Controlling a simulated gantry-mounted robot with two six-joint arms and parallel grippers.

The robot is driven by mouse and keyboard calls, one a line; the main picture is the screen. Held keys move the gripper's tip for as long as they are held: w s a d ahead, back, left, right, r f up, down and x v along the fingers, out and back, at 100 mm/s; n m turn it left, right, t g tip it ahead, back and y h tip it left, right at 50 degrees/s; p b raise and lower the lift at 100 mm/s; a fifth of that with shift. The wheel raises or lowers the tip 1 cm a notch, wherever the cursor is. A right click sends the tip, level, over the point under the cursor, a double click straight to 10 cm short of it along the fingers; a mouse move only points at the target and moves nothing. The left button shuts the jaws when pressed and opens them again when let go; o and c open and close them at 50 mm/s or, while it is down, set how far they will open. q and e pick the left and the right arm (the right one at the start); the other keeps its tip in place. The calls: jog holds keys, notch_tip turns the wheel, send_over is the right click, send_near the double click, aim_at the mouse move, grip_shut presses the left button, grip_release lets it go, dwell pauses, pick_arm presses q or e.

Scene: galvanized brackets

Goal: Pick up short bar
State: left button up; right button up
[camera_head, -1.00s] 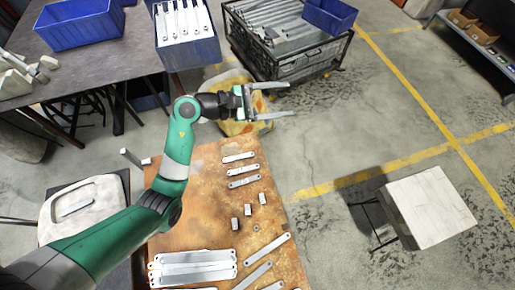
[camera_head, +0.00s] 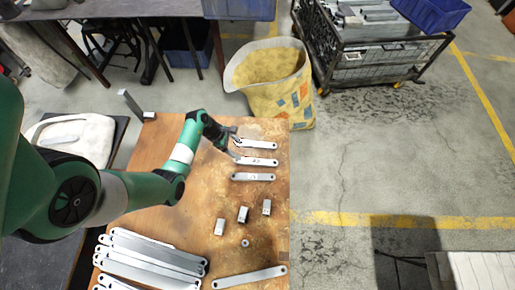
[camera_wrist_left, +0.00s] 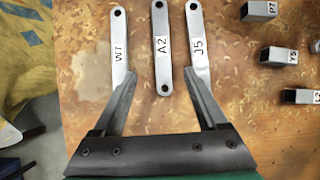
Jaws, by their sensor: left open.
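Three short flat grey bars with rounded, holed ends lie in a row on the rusty-brown table. In the left wrist view they carry the labels W7 (camera_wrist_left: 119,50), A2 (camera_wrist_left: 161,70) and J5 (camera_wrist_left: 197,45). In the head view they are the far bar (camera_head: 260,144), the middle bar (camera_head: 260,161) and the near bar (camera_head: 252,177). My left gripper (camera_head: 237,148) is open and empty at their left ends. In its wrist view, the gripper (camera_wrist_left: 163,78) has fingertips over W7 and J5, with A2 between them. Finger contact cannot be told. My right gripper is out of view.
Small labelled blocks (camera_head: 243,214) and a nut (camera_head: 245,243) lie nearer on the table. Long bars are stacked (camera_head: 150,262) at the near left, with a single longer bar (camera_head: 250,277) beside them. A yellow sack (camera_head: 270,80) stands beyond the table's far edge.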

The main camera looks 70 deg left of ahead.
pick_arm(q)
jog(key=b, duration=0.4)
send_near(255, 161)
jog(key=f, duration=0.3)
jog(key=shift+w+d, duration=0.1)
jog(key=shift+w, duration=0.4)
jog(key=b+x, duration=0.5)
jog(key=shift+w+d+r, duration=0.15)
jog(key=shift+w+d, duration=0.05)
jog(key=shift+w, duration=0.1)
jog(key=shift+r, duration=0.1)
grip_shut()
